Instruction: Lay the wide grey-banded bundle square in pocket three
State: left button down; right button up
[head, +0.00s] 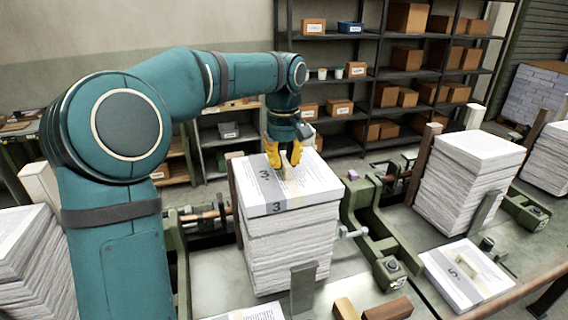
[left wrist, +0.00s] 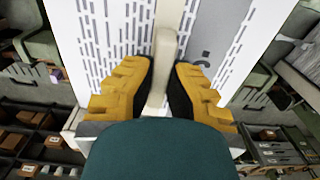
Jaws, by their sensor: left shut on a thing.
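The wide bundle (head: 316,180) is white printed sheets with a grey band (head: 262,188) marked 3. It lies flat over the middle paper stack (head: 285,245), its edges slightly beyond the stack's sides; I cannot tell whether it touches the sheets below. My left gripper (head: 288,168) has yellow fingers and is shut on the bundle's pale upright tab. In the left wrist view the tab (left wrist: 165,50) stands between the dark finger pads, with the grey band (left wrist: 212,35) to its right. My right gripper is not in view. Pocket numbering, apart from the 3, is hidden or unreadable.
Green metal frames (head: 375,225) stand between the pockets. A taller paper stack (head: 470,165) fills the right pocket, with a bundle marked 5 (head: 445,282) in front. A metal upright (head: 303,285) stands before the middle stack. Wooden blocks (head: 388,310) lie at the front. Shelves (head: 345,105) stand behind.

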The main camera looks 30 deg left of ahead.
aim_at(284, 158)
pick_arm(q)
jog(key=shift+f, duration=0.4)
jog(key=shift+f, duration=0.1)
jog(key=c, duration=1.1)
grip_release()
jog(key=shift+c, duration=0.2)
notch_tip(284, 158, up, 12)
jog(key=shift+p, duration=0.4)
